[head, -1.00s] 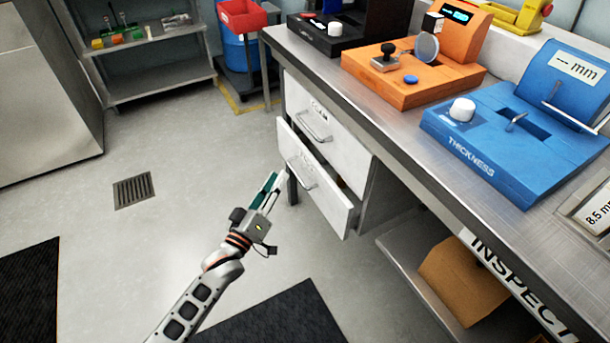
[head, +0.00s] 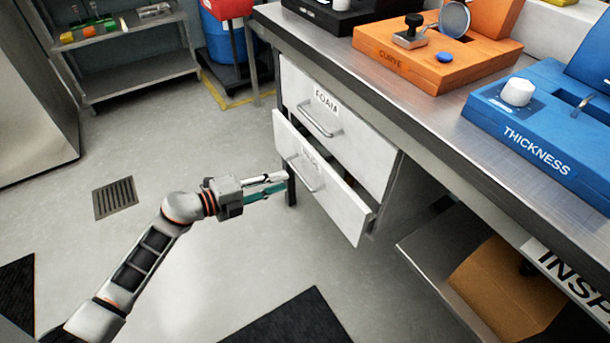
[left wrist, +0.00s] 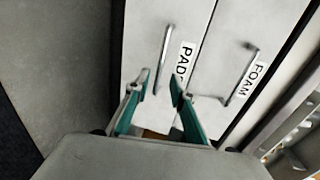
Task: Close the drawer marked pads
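The pads drawer (head: 340,205) is the lower white drawer under the bench and is pulled partly out. Its bar handle (head: 304,174) is on the front. In the left wrist view the pads drawer (left wrist: 143,38) shows its handle and the PADS label (left wrist: 184,65), which is partly covered by a finger. My left gripper (head: 284,182) is in front of the drawer, left of the handle, fingers pointing at the front. Contact with the drawer cannot be told. My right gripper is out of view.
The foam drawer (head: 350,140) above is shut. The steel bench (head: 420,130) overhangs the drawers and carries an orange gauge (head: 450,62) and a blue thickness gauge (head: 550,125). A lower shelf (head: 440,255) is at the right. The floor left of the drawers is clear.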

